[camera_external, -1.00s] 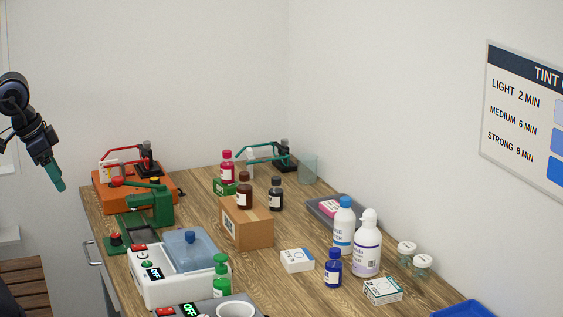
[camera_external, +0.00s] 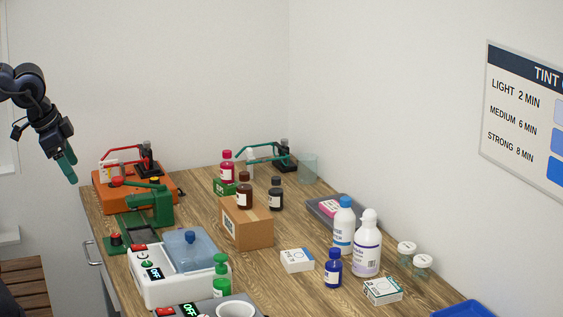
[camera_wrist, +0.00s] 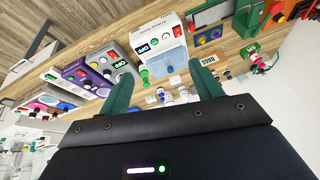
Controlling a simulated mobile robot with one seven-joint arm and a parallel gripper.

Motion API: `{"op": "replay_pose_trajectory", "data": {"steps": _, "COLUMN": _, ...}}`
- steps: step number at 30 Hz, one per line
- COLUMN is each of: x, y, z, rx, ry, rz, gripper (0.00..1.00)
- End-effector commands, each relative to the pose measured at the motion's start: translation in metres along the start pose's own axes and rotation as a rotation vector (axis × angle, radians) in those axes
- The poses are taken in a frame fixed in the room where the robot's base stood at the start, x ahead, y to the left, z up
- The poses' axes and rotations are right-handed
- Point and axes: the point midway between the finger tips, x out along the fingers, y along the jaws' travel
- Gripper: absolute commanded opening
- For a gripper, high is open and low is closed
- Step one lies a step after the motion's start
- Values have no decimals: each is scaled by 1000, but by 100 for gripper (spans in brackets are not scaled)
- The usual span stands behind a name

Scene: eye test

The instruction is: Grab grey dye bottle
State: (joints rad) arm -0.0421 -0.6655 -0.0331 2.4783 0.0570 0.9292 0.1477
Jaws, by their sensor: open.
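A dark grey, nearly black bottle (camera_external: 276,196) with a dark cap and a pale label stands upright on the wooden table, just right of the cardboard box. It is the closest match to a grey dye bottle. A brown bottle (camera_external: 244,192) stands on the cardboard box, and a pink-red bottle (camera_external: 228,168) on a small green stand. My gripper (camera_external: 68,168) is in the air beyond the table's left edge, far from the dark bottle. In the wrist view its green fingers (camera_wrist: 163,88) are apart with nothing held. I cannot pick out the dark bottle there.

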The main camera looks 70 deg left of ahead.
Motion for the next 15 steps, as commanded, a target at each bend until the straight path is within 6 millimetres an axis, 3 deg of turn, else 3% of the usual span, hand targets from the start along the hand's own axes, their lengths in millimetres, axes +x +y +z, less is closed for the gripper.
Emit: {"op": "replay_pose_trajectory", "data": {"steps": 15, "x": 46, "y": -63, "z": -139, "rx": 673, "ry": -103, "rz": -162, "gripper": 65}}
